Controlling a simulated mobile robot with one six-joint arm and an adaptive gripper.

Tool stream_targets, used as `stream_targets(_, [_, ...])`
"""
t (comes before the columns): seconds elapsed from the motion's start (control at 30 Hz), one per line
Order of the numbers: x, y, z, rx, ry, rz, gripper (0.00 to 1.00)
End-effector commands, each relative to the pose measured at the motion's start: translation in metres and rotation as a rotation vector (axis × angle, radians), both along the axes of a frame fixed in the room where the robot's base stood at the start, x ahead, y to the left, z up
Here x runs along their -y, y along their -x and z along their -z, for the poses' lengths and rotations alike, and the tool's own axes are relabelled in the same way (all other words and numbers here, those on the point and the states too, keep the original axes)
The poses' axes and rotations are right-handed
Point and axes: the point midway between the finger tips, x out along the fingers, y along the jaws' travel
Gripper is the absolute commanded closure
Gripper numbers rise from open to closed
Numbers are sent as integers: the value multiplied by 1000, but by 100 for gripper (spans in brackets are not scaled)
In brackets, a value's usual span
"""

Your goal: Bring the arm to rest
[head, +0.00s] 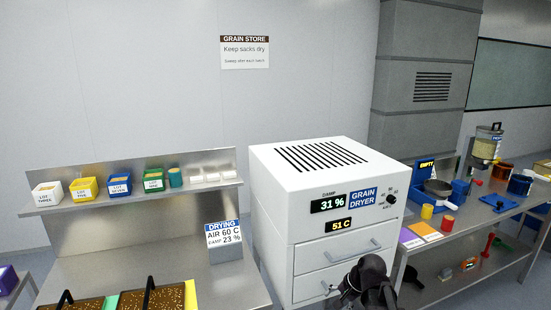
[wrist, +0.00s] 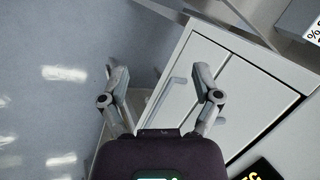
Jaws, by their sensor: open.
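My gripper (wrist: 160,82) is open and empty in the wrist view, its two fingers spread apart. Behind the fingers in that view are the white drawer fronts of the grain dryer (wrist: 215,75) and a grey floor. In the head view my dark wrist and gripper show at the bottom, in front of the dryer's lower drawer; the fingertips are not clear there. The grain dryer (head: 270,200) is a white cabinet with a vented top. Its displays read 31 % and 51 C. Its two drawers look shut.
A steel bench (head: 150,262) at left holds grain trays (head: 150,302) and a drying sign (head: 224,235). Its shelf (head: 210,186) carries several coloured lot boxes. A bench (head: 440,262) at right holds blue equipment, cups and a grain jar (head: 485,147). Open floor shows in the wrist view.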

Motion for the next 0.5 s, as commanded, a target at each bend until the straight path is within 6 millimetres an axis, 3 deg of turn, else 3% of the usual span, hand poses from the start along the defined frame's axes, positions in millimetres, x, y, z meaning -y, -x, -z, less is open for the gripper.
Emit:
stream_targets(0.03, [-9,21,5,-7,68,-95,19])
stream_targets(0.2, [-17,65,15,-38,277,-391,19])
stream_targets(0.33, [-17,88,18,-66,382,-554,19])
stream_targets(0.5, [-16,100,19,-87,445,-655,19])
